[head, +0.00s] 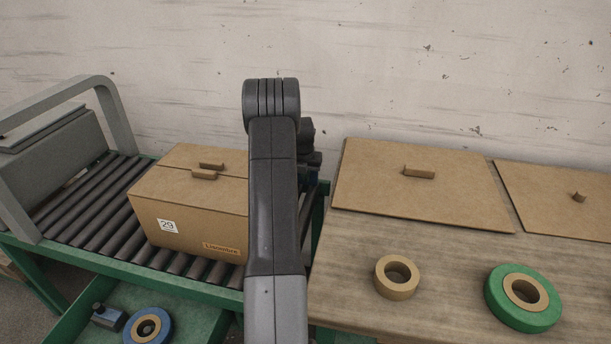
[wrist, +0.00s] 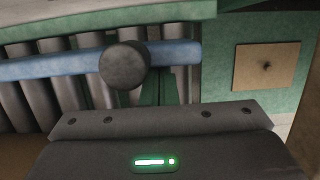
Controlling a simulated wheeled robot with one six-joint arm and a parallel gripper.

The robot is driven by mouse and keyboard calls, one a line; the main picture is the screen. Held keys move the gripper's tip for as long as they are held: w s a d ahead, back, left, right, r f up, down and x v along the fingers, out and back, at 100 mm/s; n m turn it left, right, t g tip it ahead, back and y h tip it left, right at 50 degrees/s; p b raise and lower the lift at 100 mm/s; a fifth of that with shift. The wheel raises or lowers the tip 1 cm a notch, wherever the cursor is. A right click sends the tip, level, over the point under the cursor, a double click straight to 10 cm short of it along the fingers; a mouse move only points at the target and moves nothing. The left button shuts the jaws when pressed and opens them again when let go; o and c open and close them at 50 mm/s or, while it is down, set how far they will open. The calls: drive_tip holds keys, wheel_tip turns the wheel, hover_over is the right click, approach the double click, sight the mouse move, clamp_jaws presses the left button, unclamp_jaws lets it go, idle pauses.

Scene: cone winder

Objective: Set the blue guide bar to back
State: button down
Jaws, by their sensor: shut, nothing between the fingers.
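The blue guide bar (wrist: 60,67) runs across the upper part of the wrist view, in front of grey rollers. A round dark grey knob (wrist: 123,65) sits on the bar near the picture's middle. My gripper (wrist: 155,115) shows at the bottom of the wrist view, below the bar and knob. It is shut and empty; its fingertips are not clearly visible, and whether it touches the knob I cannot tell. In the head view my arm hides my gripper and most of the area around the bar.
The wooden table (head: 440,300) at right holds cardboard panels (head: 420,185), a tan ring (head: 397,277) and a green ring (head: 495,305).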

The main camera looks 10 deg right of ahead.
drive_tip(key=shift+w+r, duration=0.25)
drive_tip(key=shift+r, duration=0.35)
drive_tip(key=v, duration=1.2)
drive_tip(key=shift+s+r, duration=0.3)
drive_tip(key=shift+s, duration=0.15)
drive_tip(key=shift+a+f, duration=0.1)
drive_tip(key=x, duration=1.2)
drive_tip(key=shift+w+f, duration=0.2)
drive_tip(key=shift+f, duration=0.05)
drive_tip(key=shift+r, duration=0.1)
